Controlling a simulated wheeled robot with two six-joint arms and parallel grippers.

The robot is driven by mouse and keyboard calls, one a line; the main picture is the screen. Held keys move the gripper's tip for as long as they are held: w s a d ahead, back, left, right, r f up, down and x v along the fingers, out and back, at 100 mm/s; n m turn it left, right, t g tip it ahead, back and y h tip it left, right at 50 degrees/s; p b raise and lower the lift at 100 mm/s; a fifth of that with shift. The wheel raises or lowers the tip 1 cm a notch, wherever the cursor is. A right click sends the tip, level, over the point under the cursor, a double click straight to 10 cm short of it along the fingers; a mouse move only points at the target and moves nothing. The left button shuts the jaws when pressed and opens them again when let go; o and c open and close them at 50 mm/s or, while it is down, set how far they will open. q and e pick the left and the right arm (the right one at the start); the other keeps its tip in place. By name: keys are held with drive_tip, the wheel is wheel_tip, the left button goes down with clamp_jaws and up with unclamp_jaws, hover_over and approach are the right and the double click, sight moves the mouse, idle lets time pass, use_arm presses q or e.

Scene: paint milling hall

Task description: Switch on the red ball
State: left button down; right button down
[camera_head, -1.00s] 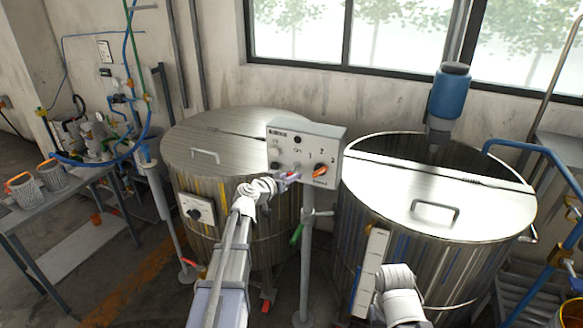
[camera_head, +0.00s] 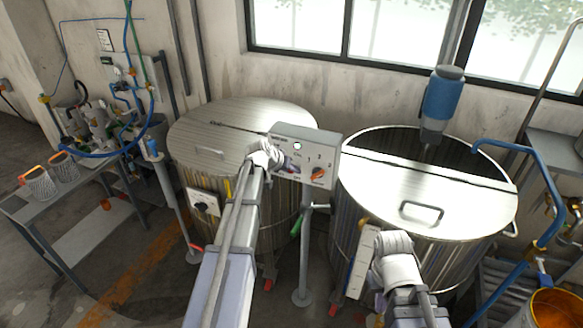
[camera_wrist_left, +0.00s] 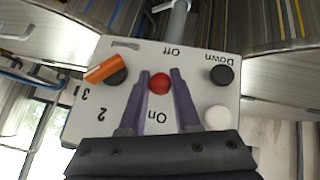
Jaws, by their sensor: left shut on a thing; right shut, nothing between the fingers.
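The light grey control box (camera_head: 305,153) stands on a post between two steel tanks. In the left wrist view its face appears upside down, with the red ball (camera_wrist_left: 159,83) between the words "Off" above and "On" below. The lever behind the ball is hidden. My left gripper (camera_wrist_left: 160,75) has its two purple fingers closed on the sides of the ball. In the head view the left gripper (camera_head: 289,168) is against the box face and mostly covers the ball. A round lamp (camera_head: 297,146) looks bright white. My right gripper (camera_head: 393,245) is in front of the right tank, its fingers hidden.
An orange rotary knob (camera_wrist_left: 104,69) is beside the ball, with a black button (camera_wrist_left: 222,75) and a white button (camera_wrist_left: 218,117) on the other side. The left tank (camera_head: 240,125) and right tank (camera_head: 440,220) flank the box. A table (camera_head: 45,205) stands at left.

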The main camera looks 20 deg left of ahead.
idle(0.4)
use_arm(q)
drive_tip(key=c, duration=0.6)
unclamp_jaws()
drive_tip(key=shift+r, duration=0.15)
drive_tip(key=p+v, duration=0.5)
drive_tip(key=v, duration=0.2)
drive_tip(key=shift+s+r+p, duration=0.2)
drive_tip(key=shift+p, duration=0.2)
